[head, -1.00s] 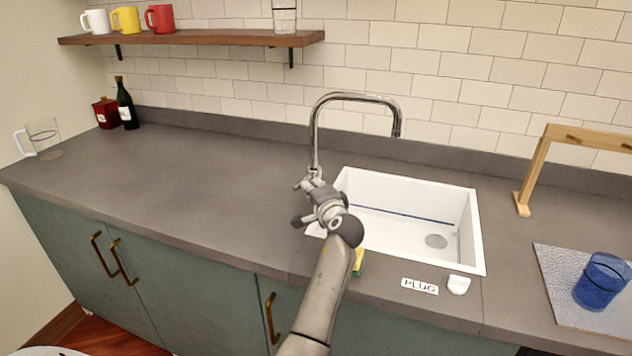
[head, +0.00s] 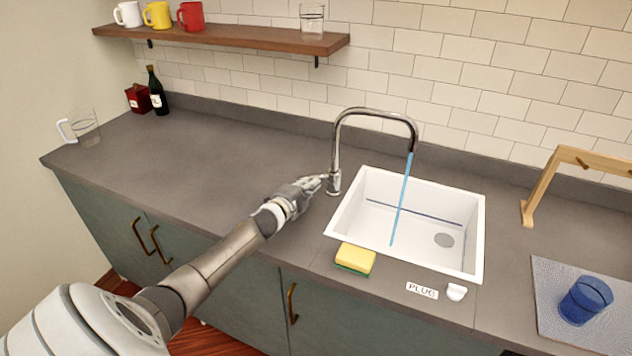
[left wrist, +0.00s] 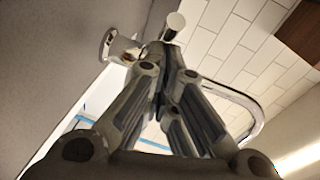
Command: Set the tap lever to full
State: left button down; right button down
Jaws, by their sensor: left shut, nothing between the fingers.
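The chrome tap (head: 340,140) stands behind the left rim of the white sink (head: 476,240), its spout arched over the basin. A thin blue stream of water (head: 403,200) runs from the spout into the sink. The lever is at the tap's base and is mostly hidden by my gripper in the head view. In the left wrist view a short metal lever (left wrist: 175,22) shows just beyond my fingertips. My left gripper (head: 322,180) is shut and empty beside the tap base. I cannot tell whether it touches the lever. My right gripper is not in view.
A yellow-green sponge (head: 355,260) lies at the sink's front left. A PLUG label (head: 422,290) and white plug (head: 456,292) lie in front. A blue cup (head: 585,300) stands on a grey mat (head: 545,275) at right, near a wooden rack (head: 540,185). The left counter is mostly clear.

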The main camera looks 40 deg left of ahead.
pick_arm(q)
jog(key=shift+w+a+f+m+h+b, duration=0.1)
jog(key=shift+a+m+h+b, duration=0.1)
jog(key=shift+a+m+h, duration=0.25)
jog(key=shift+w+a+m+h+b, duration=0.1)
jog(key=shift+a+m+h+b, duration=0.05)
jog(key=shift+a+m+h, duration=0.3)
jog(key=shift+w+a+f+b, duration=0.1)
jog(key=shift+w+a+b, duration=0.15)
jog(key=shift+a+b, duration=0.15)
jog(key=shift+w+a+b, duration=0.3)
jog(key=shift+a+b, duration=0.1)
jog(key=shift+b, duration=0.05)
jog(key=shift+a, duration=0.1)
jog(key=shift+r, duration=0.2)
